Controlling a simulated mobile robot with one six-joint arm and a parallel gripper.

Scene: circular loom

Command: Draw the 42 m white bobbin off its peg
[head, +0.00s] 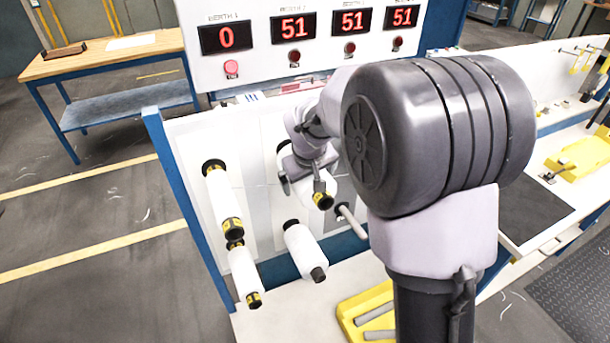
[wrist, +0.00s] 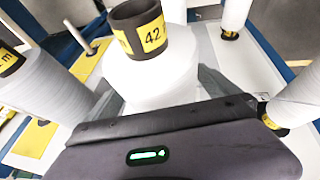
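The white bobbin (wrist: 150,78) marked 42 fills the top middle of the wrist view, its dark end with a yellow label facing me. In the head view the bobbin (head: 316,188) is on the peg board, partly covered by my gripper. My gripper (head: 309,178) is over the bobbin, one finger on each side of it. The left finger looks a little apart from the bobbin in the head view, so the gripper appears open. In the wrist view the fingers are partly hidden behind the gripper's dark body. The bobbin's peg is hidden.
Other white bobbins (head: 220,200), (head: 243,272) and (head: 303,250) hang close by on the white board (head: 190,135). A bare peg (head: 351,221) sticks out at right. A yellow rack (head: 362,312) lies below. A display panel (head: 262,60) stands above.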

